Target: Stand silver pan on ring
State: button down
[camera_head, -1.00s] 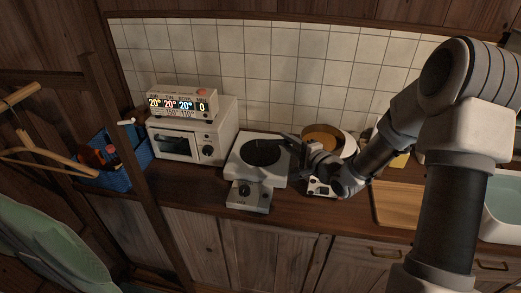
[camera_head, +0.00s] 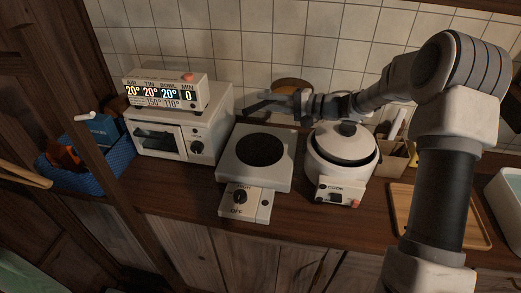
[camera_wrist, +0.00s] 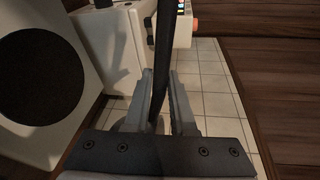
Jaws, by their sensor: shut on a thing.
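The pan (camera_head: 293,86) is a round, brownish-looking shape in the head view, at the back near the tiled wall. My gripper (camera_head: 278,103) covers part of it. My gripper is shut on a dark bar, apparently the pan's handle, which runs up between the fingers in the wrist view (camera_wrist: 161,45). The pan's bowl is not clear in that view. The ring (camera_head: 261,149) is a bare black disc on a white hot plate (camera_head: 229,169). The ring also shows at the left of the wrist view (camera_wrist: 38,75). My gripper is behind the ring, apart from it.
A white rice cooker (camera_head: 340,170) with its lid on stands right of the hot plate. A toaster oven (camera_head: 168,140) with a display box (camera_head: 165,92) on top is at left. A wooden board (camera_head: 425,210) lies at right.

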jog(key=shift+s+a+f+b, duration=1)
jog(key=shift+a+f, duration=0.6)
jog(key=shift+f, duration=0.65)
jog(key=shift+s+a+f+b, duration=0.95)
jog(key=shift+a+f, duration=0.7)
jog(key=shift+f, duration=0.55)
jog(key=shift+s+a+f+b, duration=1)
jog(key=shift+a+f, duration=0.6)
jog(key=shift+f, duration=0.65)
jog(key=shift+s+f, duration=0.1)
jog(key=c, duration=0.8)
grip_release()
jog(key=shift+o, duration=0.2)
